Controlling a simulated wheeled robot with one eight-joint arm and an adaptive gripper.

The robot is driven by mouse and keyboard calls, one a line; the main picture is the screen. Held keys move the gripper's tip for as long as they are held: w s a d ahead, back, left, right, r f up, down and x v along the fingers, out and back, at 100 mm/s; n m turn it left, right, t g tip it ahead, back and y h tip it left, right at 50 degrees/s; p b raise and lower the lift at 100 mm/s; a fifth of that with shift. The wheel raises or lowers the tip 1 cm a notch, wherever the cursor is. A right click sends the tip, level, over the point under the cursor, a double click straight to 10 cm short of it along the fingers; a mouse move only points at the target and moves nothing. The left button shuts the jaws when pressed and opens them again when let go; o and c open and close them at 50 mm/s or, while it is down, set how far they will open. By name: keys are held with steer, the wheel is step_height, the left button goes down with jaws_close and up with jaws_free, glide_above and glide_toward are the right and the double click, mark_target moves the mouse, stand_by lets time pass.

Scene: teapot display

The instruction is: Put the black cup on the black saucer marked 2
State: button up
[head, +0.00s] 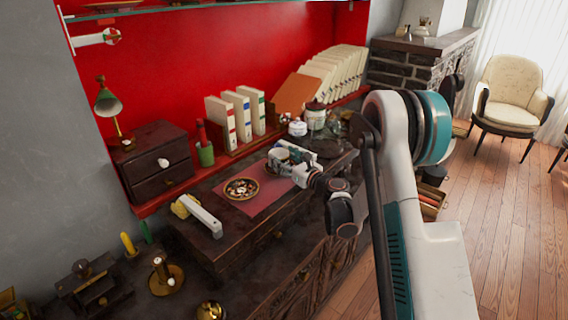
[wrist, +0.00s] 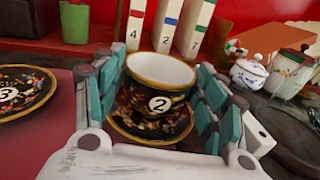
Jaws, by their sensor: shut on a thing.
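The black cup (wrist: 160,72) has a gold rim, a white inside and a flower pattern, and a white "2" shows on its front. My gripper (wrist: 155,95) is shut on it, with teal-padded fingers at both sides. A black flowered saucer (wrist: 150,137) with gold rings lies directly below the cup; its middle and any number there are hidden. The cup looks upright over the saucer, but I cannot tell whether it touches. In the head view my gripper (head: 288,160) is over the right part of the red mat and largely covers the cup.
A black saucer marked 3 (wrist: 22,90) lies to the left on the red mat (head: 262,203). Behind stand numbered binders (head: 236,115), a green pot (head: 205,154) and a small white lidded pot (wrist: 247,75). A white-and-yellow object (head: 198,213) lies left of the mat.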

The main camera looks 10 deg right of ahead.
steer(key=shift+f, duration=0.35)
steer(key=shift+r, duration=0.15)
steer(key=o, duration=1.1)
steer(key=shift+s+d, duration=0.15)
steer(key=shift+s, duration=0.05)
steer(key=p+v, duration=0.3)
steer(key=v, duration=0.6)
steer(key=shift+s+d, duration=0.15)
steer(key=shift+s, duration=0.15)
steer(key=shift+b+v, duration=0.95)
steer(key=shift+b, duration=0.15)
